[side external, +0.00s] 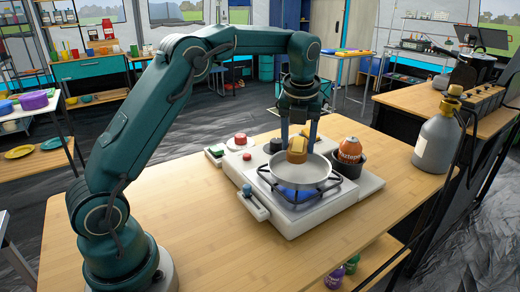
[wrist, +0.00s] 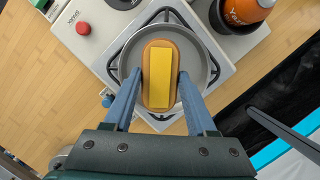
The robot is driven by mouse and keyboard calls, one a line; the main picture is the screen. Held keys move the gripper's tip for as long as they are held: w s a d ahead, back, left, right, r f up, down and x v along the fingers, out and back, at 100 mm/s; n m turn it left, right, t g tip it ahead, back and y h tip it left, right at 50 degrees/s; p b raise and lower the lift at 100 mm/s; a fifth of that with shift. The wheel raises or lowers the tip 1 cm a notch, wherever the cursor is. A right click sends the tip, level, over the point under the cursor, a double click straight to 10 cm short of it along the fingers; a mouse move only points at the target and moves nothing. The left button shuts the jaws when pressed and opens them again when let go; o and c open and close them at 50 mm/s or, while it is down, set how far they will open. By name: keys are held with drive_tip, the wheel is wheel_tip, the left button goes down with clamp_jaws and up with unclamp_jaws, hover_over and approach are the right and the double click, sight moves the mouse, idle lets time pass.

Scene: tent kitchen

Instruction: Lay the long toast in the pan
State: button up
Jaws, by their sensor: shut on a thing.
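The long toast (wrist: 147,98) is a brown oblong slice with a yellow slab (wrist: 160,76) on top. My gripper (wrist: 160,88) is shut on its two long sides. In the side external view my gripper (side external: 298,140) points straight down and holds the toast (side external: 297,156) at the pan's back part. The pan (side external: 318,172) is grey, round and shallow, and sits on the stove's burner. In the wrist view the toast appears over the middle of the pan (wrist: 199,66). I cannot tell whether it touches the pan's floor.
The white stove (side external: 290,219) has a blue-lit burner. An orange bottle (side external: 349,150) in a dark pot (side external: 350,167) stands close right of the pan. A red button (side external: 240,139) is at the back left. A grey gas bottle (side external: 436,145) stands farther right. The wooden table is clear in front.

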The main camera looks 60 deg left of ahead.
sight(299, 173)
drive_tip(key=shift+w+d+f, duration=0.25)
drive_tip(key=shift+d+f, duration=0.15)
drive_tip(key=shift+f, duration=1.85)
drive_tip(key=shift+f, duration=0.1)
drive_tip(key=o, duration=1.4)
drive_tip(key=shift+c, duration=0.2)
